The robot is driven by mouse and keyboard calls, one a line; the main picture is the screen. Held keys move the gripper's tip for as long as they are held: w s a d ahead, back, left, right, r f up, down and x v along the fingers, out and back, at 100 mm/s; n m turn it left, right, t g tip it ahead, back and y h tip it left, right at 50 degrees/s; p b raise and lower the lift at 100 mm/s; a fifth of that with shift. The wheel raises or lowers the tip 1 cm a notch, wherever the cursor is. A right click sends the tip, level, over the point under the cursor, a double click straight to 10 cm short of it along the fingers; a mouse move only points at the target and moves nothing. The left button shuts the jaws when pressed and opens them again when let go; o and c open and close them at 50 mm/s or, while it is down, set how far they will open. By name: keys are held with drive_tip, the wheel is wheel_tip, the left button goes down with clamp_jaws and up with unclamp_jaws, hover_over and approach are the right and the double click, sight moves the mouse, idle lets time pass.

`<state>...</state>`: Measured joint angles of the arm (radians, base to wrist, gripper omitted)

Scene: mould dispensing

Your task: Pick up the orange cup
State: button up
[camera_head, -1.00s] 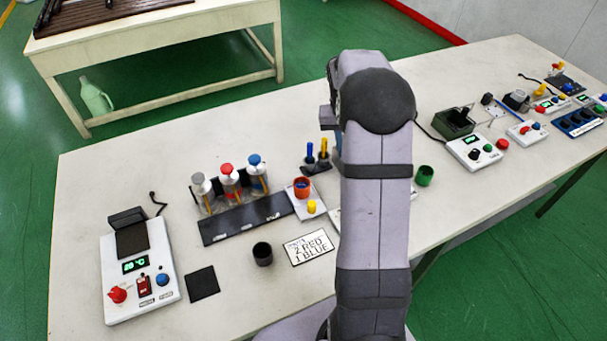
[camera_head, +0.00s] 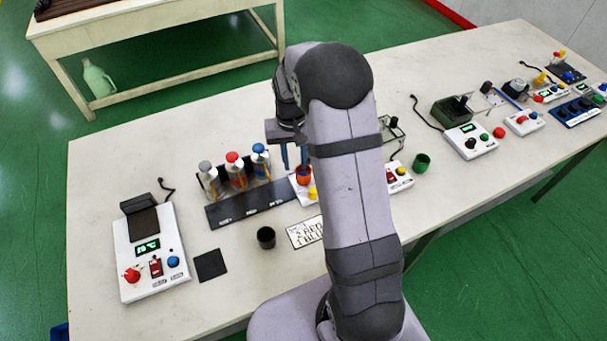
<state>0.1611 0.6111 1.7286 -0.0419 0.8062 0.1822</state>
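The orange cup (camera_head: 303,178) stands upright on a small white device (camera_head: 306,198) with a yellow knob, left of my arm. My gripper (camera_head: 295,166) points down, with two blue-grey fingers spread apart and empty. Its fingertips are just above the cup, and the right finger overlaps the cup's rim in the picture. I cannot tell whether they touch it.
A black cup (camera_head: 266,237) and a written card (camera_head: 304,232) lie in front. A green cup (camera_head: 421,163) stands right of my arm.

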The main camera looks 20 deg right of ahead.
sight(297, 172)
drive_tip(key=shift+s+f+p, duration=0.15)
drive_tip(key=shift+f+p, duration=0.25)
drive_tip(key=shift+p, duration=0.05)
drive_tip(key=shift+d+f+p, duration=0.15)
drive_tip(key=shift+f+p, duration=0.85)
drive_tip(key=shift+f, duration=1.2)
clamp_jaws()
